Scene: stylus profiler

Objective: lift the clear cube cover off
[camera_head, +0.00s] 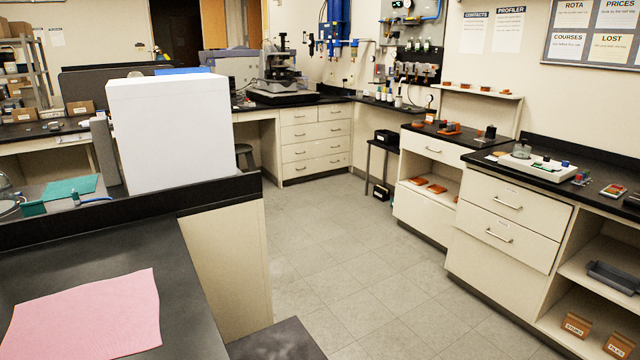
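I cannot make out a clear cube cover in the head view. A dark instrument with a round base part and an upright column (283,68) stands on a black slab (283,98) on the far corner counter. It is too small to tell whether anything clear encloses it. Neither of my grippers shows in this view.
A large white box (170,135) stands on the near-left bench, with a pink sheet (85,315) in front. Drawer cabinets (505,220) with a black worktop line the right. A stool (244,153) is under the far counter. The tiled floor (345,250) between is clear.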

